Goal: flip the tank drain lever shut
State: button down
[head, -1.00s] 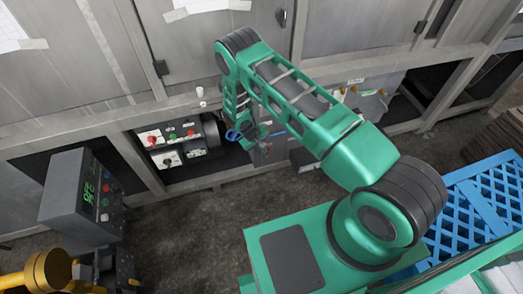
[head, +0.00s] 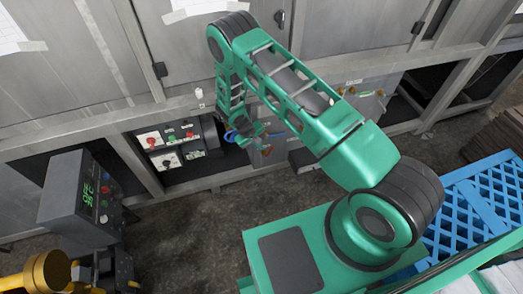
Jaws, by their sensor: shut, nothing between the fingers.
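My gripper (head: 262,146) is at the low end of my green arm, in front of the lower opening of the grey cabinet (head: 190,105). It is small and partly hidden by my own wrist; its fingers are shut and empty. A blue curved part (head: 231,135) shows just left of my wrist, and a thin blue line shows to its right. A small reddish part shows beside the fingertips. I cannot tell which of these is the drain lever, or whether my gripper touches it.
A switch panel (head: 170,146) with red and green knobs sits left of my gripper. A grey control box (head: 82,200) with a green display stands at left. A panel with yellow parts (head: 368,95) is to the right. A blue slatted crate (head: 470,215) stands at right.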

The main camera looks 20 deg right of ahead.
notch_tip(320, 180, up, 7)
jog(key=shift+s+f, duration=0.2)
jog(key=shift+s, duration=0.1)
jog(key=shift+a, duration=0.1)
jog(key=s+d+f+h, duration=0.3)
jog(key=s+d, duration=0.6)
jog(key=s, duration=0.3)
jog(key=shift+d+m+t+h, duration=0.35)
jog(key=shift+m+t+h, duration=0.05)
jog(key=shift+h, duration=0.1)
jog(key=shift+s, duration=0.1)
